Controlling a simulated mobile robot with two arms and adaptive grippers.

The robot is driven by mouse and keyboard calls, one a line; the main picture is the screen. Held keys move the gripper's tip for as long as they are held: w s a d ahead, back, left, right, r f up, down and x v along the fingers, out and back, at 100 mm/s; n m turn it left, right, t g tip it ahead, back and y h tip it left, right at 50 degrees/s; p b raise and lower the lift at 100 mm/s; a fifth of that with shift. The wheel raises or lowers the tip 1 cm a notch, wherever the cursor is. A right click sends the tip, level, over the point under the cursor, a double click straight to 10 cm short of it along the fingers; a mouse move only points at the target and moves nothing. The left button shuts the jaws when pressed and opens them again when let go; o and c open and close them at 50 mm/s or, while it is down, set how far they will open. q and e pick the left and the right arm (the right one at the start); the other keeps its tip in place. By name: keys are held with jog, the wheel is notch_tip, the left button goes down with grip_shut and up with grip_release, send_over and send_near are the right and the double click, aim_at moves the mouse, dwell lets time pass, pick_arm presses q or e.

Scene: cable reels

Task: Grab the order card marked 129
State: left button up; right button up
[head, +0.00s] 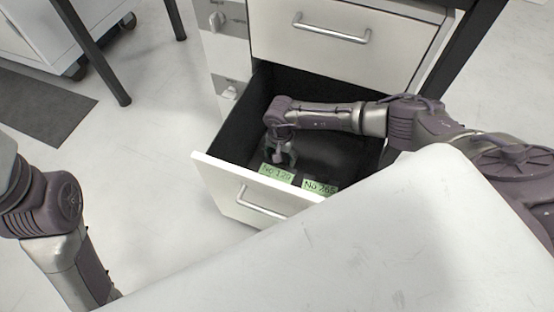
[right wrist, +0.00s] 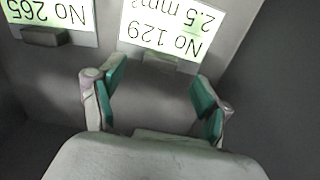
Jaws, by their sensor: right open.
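The order card marked No 129 (head: 276,172) is a light green card at the front of the open drawer (head: 228,191). My right gripper (head: 281,160) reaches down into the drawer, just behind the card. In the right wrist view my right gripper (right wrist: 158,80) is open and empty, its green-padded fingers apart and pointing at the card. My left arm shows at the left, but its gripper is out of view.
A second green card, No 265 (head: 319,187), sits beside No 129, to its right in the head view. A closed drawer (head: 340,45) is above the open one. A white surface (head: 330,255) covers the foreground and hides the drawer's right front corner.

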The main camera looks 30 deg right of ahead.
aim_at(280, 171)
notch_tip(280, 171, down, 4)
jog(key=shift+r+b, duration=0.25)
jog(key=shift+b, duration=0.5)
jog(key=shift+r, duration=0.1)
jog(key=c, duration=1.2)
jog(key=shift+c, duration=0.2)
jog(key=shift+r, duration=0.1)
